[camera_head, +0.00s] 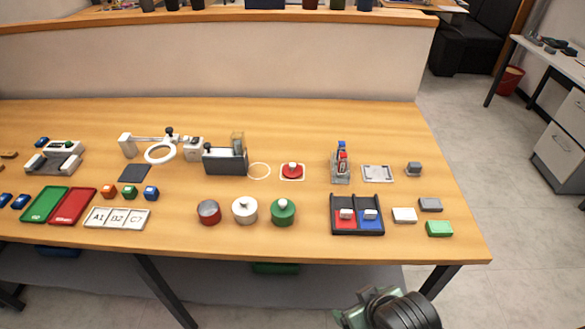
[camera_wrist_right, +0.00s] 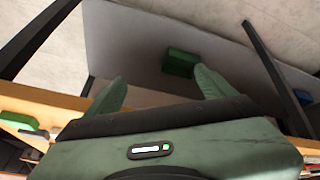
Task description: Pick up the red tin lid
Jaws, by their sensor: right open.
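The red tin lid (camera_head: 292,170), a red disc with a pale knob, lies on a small pale square pad near the middle of the table in the head view. A red tin (camera_head: 209,213) with a dark grey top and no knob stands in front and to the left of it. My right gripper (camera_head: 362,309) is low at the bottom of the head view, off the table's front edge and well away from the lid. In the right wrist view its two green fingers (camera_wrist_right: 160,88) are apart with nothing between them. My left gripper is not in view.
A white tin (camera_head: 244,210) and a green tin (camera_head: 283,212), both with knobbed lids, stand beside the red tin. A black two-part tray (camera_head: 357,229) is to the right. A dark block device (camera_head: 225,161) stands left of the lid. A partition closes the table's back.

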